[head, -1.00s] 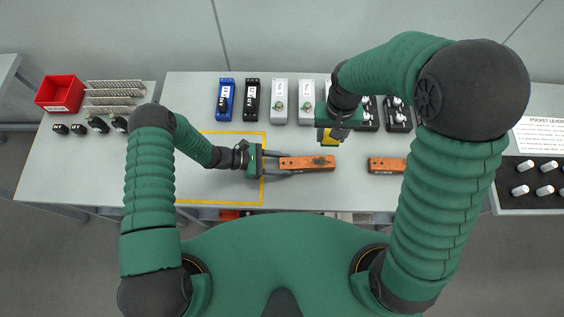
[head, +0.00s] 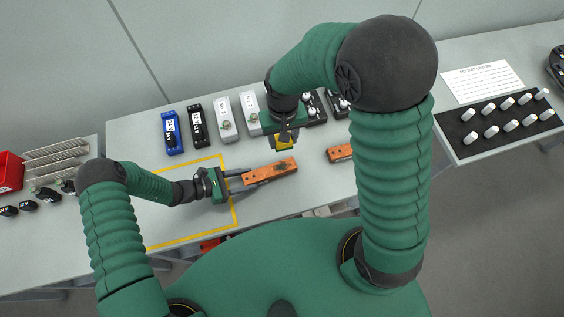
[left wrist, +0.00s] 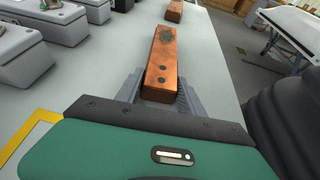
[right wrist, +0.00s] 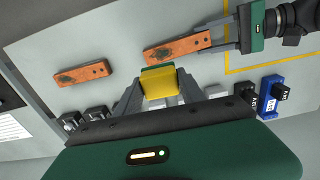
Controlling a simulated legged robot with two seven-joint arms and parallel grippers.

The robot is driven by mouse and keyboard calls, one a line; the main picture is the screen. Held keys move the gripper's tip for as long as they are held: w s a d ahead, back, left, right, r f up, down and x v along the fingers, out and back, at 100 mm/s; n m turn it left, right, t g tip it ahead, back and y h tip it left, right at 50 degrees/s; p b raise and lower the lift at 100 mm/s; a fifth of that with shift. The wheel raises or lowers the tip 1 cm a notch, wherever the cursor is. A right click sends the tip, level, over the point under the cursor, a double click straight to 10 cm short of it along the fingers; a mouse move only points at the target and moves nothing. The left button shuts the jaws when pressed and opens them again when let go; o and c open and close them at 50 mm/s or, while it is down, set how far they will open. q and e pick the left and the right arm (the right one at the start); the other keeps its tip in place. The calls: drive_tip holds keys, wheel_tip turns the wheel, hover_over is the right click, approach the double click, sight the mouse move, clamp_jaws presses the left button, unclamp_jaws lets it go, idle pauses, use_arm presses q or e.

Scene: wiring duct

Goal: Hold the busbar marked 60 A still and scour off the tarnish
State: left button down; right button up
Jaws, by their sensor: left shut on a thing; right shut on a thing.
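A copper busbar (head: 268,172) lies on the table, with a dark tarnish patch near its far end; it also shows in the left wrist view (left wrist: 160,75). I cannot read its marking. My left gripper (head: 240,180) is shut on its near end, one finger along each side. A second copper bar (head: 340,153) lies to the right, also with a dark patch in the right wrist view (right wrist: 82,74). My right gripper (head: 284,138) is shut on a yellow and green scouring pad (right wrist: 159,82). The pad is beside the held busbar, apart from the tarnish patch as far as I can tell.
Blue (head: 172,133), black (head: 196,126) and light grey (head: 225,118) blocks stand in a row along the back. A yellow outline (head: 234,212) marks the table at left. A red bin (head: 9,172) is far left. A dark tray of white pegs (head: 505,117) is at right.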

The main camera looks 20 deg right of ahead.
sight(274, 169)
drive_tip(key=shift+a+f+m, duration=0.6)
drive_tip(key=shift+f+m, duration=0.85)
drive_tip(key=shift+f, duration=1.05)
drive_tip(key=shift+a+f+m, duration=0.55)
drive_tip(key=shift+f+m, duration=0.95)
drive_tip(key=shift+f, duration=1)
drive_tip(key=shift+a+f+m, duration=0.6)
drive_tip(key=shift+f+m, duration=0.85)
drive_tip(key=shift+f, duration=1.05)
drive_tip(key=shift+d+f, duration=0.15)
drive_tip(key=shift+f, duration=0.2)
drive_tip(key=shift+d+r, duration=0.15)
drive_tip(key=shift+d, duration=3.25)
drive_tip(key=shift+a, duration=3.6)
wheel_tip(274, 169, up, 8)
drive_tip(key=shift+f, duration=0.2)
drive_tip(key=shift+f, duration=0.15)
